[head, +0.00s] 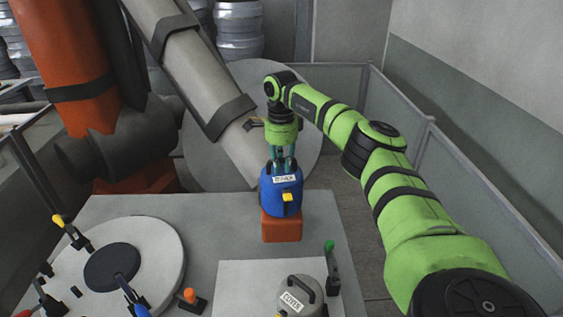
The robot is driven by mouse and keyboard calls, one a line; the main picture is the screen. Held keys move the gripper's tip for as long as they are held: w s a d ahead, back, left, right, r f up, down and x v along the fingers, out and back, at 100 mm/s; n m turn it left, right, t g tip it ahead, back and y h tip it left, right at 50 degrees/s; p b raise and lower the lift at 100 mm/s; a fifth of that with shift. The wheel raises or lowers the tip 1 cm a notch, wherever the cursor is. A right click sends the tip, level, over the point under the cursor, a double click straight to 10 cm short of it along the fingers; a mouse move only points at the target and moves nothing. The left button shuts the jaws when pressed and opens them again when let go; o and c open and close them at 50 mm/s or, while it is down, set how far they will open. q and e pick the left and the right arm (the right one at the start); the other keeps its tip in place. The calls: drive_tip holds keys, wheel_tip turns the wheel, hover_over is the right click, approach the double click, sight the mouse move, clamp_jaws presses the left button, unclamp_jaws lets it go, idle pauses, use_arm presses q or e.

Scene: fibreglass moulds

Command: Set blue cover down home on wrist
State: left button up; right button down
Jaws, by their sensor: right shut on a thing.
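My right gripper (284,160) points down and is shut on the top of the blue cover (274,204). The cover is upright, with a white label and a yellow tab on its front. An orange-red block (282,226), perhaps the wrist, stands on the grey table directly below the cover. The cover hides the block's top. I cannot tell whether the cover rests on it or hangs just above. My left gripper is not in view.
A grey handled pot with a label (291,296) stands on a pale board (236,285) near the front, beside a green-tipped clamp (331,266). A round white plate (163,255) with clamps is at left. A large orange and grey machine arm (205,90) rises behind.

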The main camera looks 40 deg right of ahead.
drive_tip(key=shift+f, duration=0.6)
drive_tip(key=shift+s+a+f, duration=0.1)
drive_tip(key=shift+s+f, duration=0.05)
drive_tip(key=shift+f, duration=0.1)
idle(0.3)
drive_tip(key=c, duration=1.1)
unclamp_jaws()
drive_tip(key=shift+o, duration=0.2)
drive_tip(key=shift+r, duration=0.25)
drive_tip(key=r, duration=1.1)
drive_tip(key=shift+w+r, duration=0.25)
